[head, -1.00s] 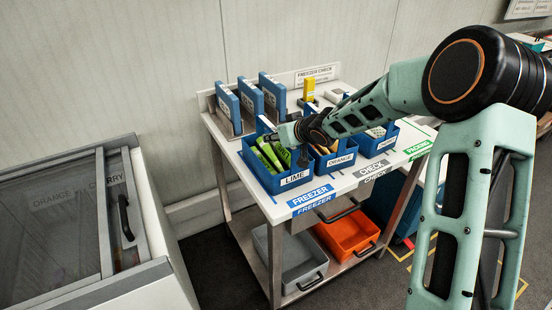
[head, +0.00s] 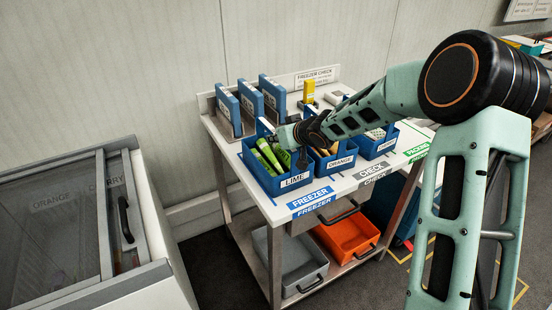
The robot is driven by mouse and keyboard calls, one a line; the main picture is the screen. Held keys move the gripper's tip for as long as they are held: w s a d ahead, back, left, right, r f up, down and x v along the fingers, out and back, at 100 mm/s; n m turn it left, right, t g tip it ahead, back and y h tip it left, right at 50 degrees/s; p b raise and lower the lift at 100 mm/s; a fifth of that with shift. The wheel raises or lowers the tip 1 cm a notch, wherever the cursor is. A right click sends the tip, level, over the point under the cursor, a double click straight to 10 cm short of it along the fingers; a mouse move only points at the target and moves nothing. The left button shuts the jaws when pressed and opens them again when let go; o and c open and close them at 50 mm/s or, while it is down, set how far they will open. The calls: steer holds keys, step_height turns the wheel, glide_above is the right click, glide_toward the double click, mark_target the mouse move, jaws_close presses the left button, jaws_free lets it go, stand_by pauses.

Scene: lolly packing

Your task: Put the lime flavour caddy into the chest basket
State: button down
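The lime caddy (head: 277,185) is a blue open box labelled LIME at the left front of the table, with several green packs (head: 268,155) in it. My gripper (head: 301,157) is at the lime caddy's right side, close to the divide with the orange caddy (head: 338,165). Its fingers are small and partly hidden, so I cannot tell whether they are open, shut or touching the caddy. The chest freezer (head: 120,285) stands at the lower left with its glass lid (head: 45,235) in place. Baskets marked ORANGE and CHERRY show dimly through the glass.
A third blue caddy (head: 375,150) stands right of the orange one. Blue upright binders (head: 228,108) and a yellow device (head: 309,90) stand at the table's back. A grey tray (head: 300,262) and an orange tray (head: 345,238) are on the lower shelf.

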steer(key=shift+r, duration=0.15)
steer(key=shift+r, duration=0.1)
